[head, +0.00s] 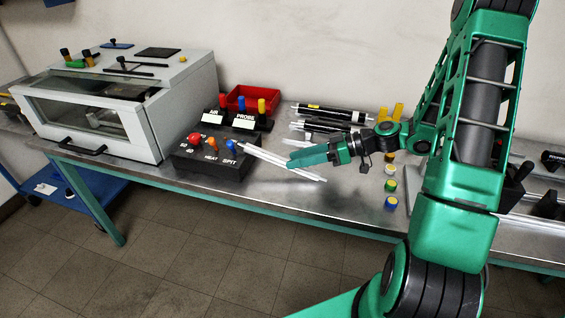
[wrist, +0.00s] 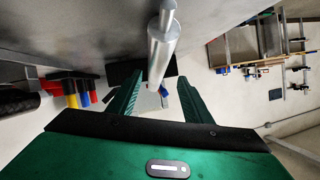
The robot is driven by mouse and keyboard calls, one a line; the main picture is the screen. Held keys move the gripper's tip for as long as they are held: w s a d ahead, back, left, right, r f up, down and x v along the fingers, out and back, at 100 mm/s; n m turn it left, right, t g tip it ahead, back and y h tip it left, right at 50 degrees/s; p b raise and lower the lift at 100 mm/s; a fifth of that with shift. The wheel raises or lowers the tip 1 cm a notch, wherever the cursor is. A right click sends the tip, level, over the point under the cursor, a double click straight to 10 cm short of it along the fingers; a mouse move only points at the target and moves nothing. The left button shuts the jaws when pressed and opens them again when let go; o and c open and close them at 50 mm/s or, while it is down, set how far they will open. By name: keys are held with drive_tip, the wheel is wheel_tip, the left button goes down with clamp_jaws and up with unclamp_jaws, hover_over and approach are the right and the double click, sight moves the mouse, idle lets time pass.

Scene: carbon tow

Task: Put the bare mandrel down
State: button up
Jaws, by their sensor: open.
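The bare mandrel is a plain silver rod (head: 262,157) over the steel bench, slanting from the control box down to the right past my fingers. My gripper (head: 297,159) reaches in from the right at the rod, with its green fingers low over the bench. In the wrist view the silver rod (wrist: 162,50) runs between the two spread fingers (wrist: 155,95), with a gap on each side. The gripper is open. The fingers hide part of the rod in the head view. I cannot tell whether the rod rests fully on the bench.
The black control box (head: 208,163) with coloured knobs stands close to the rod's left end. Several dark and pale rods (head: 335,113) lie behind my gripper. A red bin (head: 247,98) stands at the back, and small coloured pots (head: 391,185) at the right. Bare bench (head: 345,205) lies in front.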

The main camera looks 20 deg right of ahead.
sight(283, 162)
drive_tip(key=shift+w+x, duration=0.25)
drive_tip(key=shift+x, duration=2.3)
drive_tip(key=shift+d+f, duration=0.15)
drive_tip(key=shift+f, duration=0.05)
clamp_jaws()
